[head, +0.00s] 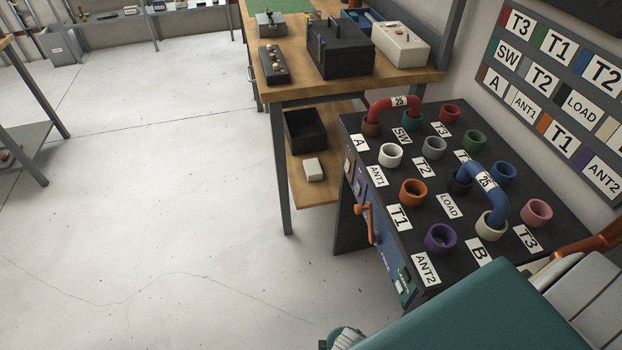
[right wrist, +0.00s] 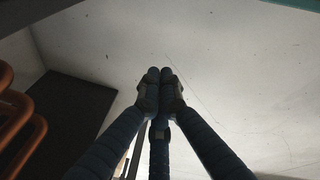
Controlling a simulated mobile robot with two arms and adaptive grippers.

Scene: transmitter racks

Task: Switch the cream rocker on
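The black patch cabinet (head: 351,238) stands at the right in the head view. Its narrow front, seen at a steep angle, carries small coloured panels, an orange lever (head: 366,222) and a pale switch-like piece (head: 348,168). I cannot tell which piece is the cream rocker or how it is set. My right gripper (right wrist: 160,76) shows in the right wrist view, its dark fingers together at the tips with nothing seen between them. It is over pale floor, and no rocker shows there. My left gripper is not in view.
Coloured sockets and two U-links, red (head: 396,103) and blue (head: 487,181), stand on the cabinet top. A wooden bench (head: 290,97) with boxes is behind. Orange tubes (right wrist: 18,110) are at left in the right wrist view. Floor (head: 170,200) is clear at left.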

